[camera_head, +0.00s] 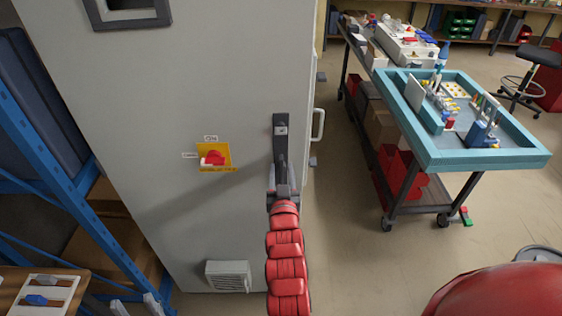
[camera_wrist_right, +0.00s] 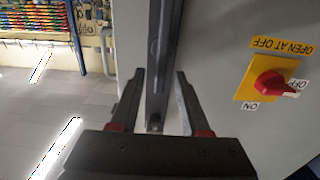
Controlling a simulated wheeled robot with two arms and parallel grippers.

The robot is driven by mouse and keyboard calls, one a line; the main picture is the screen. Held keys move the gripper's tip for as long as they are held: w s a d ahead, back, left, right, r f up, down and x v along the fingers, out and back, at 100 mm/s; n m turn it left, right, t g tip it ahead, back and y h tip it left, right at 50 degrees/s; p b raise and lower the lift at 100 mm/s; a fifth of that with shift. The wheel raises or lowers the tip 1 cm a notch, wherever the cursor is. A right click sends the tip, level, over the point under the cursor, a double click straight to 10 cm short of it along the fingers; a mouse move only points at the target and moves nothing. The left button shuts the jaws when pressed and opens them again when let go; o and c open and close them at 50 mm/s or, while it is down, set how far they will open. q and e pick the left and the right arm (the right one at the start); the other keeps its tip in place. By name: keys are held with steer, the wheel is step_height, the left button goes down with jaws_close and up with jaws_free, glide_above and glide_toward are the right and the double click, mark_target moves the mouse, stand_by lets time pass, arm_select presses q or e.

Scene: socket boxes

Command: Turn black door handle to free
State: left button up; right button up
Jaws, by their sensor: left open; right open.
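The black door handle (camera_head: 280,145) is a long upright lever on the grey cabinet door (camera_head: 150,110), near its right edge. It hangs roughly vertical from its mount. My right gripper (camera_head: 283,188) is at its lower end. In the right wrist view the handle (camera_wrist_right: 162,60) runs between the two open fingers of the right gripper (camera_wrist_right: 160,75), with visible gaps on both sides. The handle's lower tip is partly hidden by the gripper in the head view. My left gripper is not in view.
A red rotary switch (camera_head: 212,158) on a yellow plate sits left of the handle; its white tip points at OFF in the right wrist view. A vent (camera_head: 228,276) is low on the door. A blue-edged bench (camera_head: 480,160) stands right, with clear floor between.

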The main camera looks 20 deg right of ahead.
steer(key=shift+p+x, duration=0.3)
steer(key=shift+x, duration=1.15)
steer(key=shift+f, duration=0.1)
jaws_close()
